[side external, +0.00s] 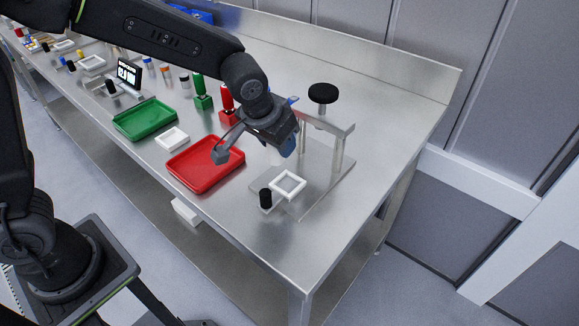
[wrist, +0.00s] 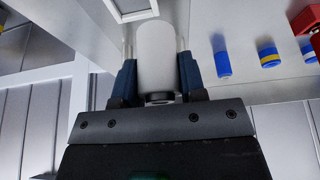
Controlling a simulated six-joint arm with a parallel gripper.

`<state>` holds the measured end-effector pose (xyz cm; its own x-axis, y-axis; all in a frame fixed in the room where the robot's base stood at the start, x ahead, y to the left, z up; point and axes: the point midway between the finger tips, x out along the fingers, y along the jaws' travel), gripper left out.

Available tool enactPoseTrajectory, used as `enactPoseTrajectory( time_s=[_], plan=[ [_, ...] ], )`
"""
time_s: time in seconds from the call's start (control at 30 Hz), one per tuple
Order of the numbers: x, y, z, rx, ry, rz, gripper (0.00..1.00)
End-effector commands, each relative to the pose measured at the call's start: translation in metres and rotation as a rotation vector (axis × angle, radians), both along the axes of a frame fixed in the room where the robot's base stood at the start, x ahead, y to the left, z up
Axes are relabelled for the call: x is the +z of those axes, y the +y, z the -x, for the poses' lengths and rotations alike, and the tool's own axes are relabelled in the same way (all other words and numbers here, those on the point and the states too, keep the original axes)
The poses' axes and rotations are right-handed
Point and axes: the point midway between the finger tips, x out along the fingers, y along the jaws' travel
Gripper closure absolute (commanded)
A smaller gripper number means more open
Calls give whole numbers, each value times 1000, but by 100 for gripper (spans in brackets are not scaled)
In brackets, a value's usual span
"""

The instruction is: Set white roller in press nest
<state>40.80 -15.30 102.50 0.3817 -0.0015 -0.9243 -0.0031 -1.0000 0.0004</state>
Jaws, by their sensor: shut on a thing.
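My gripper (side external: 284,148) is shut on the white roller (wrist: 156,55). In the wrist view the roller is a plain white cylinder between the two blue fingers, with a dark ring at its near end. In the side view only a small pale part of it (side external: 275,157) shows below the gripper; the rest is hidden. The press (side external: 340,150) is a metal frame with a black knob (side external: 323,93) on top, just right of my gripper. A white square frame (side external: 288,185), which looks like the nest, lies on its base plate, nearer the camera than the gripper.
A black cylinder (side external: 265,198) stands beside the white frame. A red tray (side external: 205,163) lies left of the gripper, a green tray (side external: 146,119) further left. The bench's right end is clear.

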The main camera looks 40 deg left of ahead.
Motion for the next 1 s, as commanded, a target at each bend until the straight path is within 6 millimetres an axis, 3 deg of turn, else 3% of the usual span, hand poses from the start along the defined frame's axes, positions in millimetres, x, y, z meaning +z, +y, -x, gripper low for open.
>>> enactPoseTrajectory(
  time_s=[0.2,0.57,0.97,1.0],
  plan=[
    [-15,-26,-4,-1,-2,1,89],
    [-55,-27,-4,1,0,-1,89],
    [-59,-27,-4,2,-1,0,89],
    [-60,-27,-4,2,0,0,61]
  ],
)
